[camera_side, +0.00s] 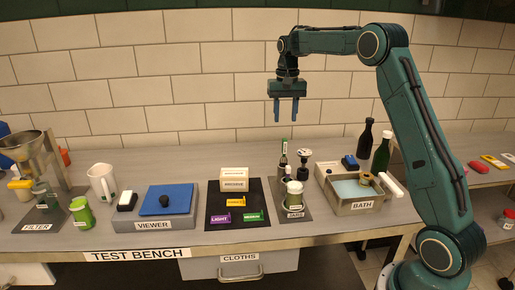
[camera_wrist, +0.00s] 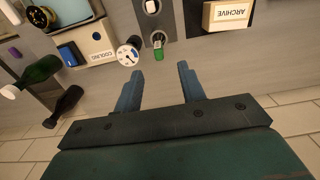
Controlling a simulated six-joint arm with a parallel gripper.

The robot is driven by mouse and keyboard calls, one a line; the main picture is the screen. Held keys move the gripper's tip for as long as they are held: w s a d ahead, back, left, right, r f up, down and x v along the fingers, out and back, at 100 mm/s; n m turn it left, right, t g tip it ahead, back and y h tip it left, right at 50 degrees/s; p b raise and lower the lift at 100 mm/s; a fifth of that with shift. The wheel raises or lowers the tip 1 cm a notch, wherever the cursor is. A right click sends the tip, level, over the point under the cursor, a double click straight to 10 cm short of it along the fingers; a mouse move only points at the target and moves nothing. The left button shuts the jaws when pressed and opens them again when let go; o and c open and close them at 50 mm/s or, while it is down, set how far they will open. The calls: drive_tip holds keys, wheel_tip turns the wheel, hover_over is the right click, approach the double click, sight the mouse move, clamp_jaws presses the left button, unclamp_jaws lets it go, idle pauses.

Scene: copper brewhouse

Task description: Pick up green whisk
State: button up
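A slim green-topped item (camera_side: 284,145), which looks like the green whisk's handle, stands upright in a small dark holder behind the labelled jar mat. Its lower part is hidden. In the wrist view the green tip (camera_wrist: 158,52) shows just beyond and between my fingertips. My gripper (camera_side: 286,112) hangs pointing down above it, apart from it, with its two blue fingers spread and nothing between them. The open fingers also show in the wrist view (camera_wrist: 160,72).
A white-faced dial (camera_side: 304,154) stands close right of the green item. A white-and-green jar (camera_side: 294,196) is in front. The archive box (camera_side: 234,180) is left, the bath tray (camera_side: 357,207) right. Dark bottles (camera_side: 381,152) stand behind the bath.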

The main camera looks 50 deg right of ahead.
sight(284, 139)
drive_tip(key=shift+w+d+f, duration=0.15)
drive_tip(key=shift+d+f, duration=0.1)
drive_tip(key=shift+d, duration=0.05)
drive_tip(key=shift+f, duration=4.3)
drive_tip(key=shift+f, duration=2.6)
clamp_jaws()
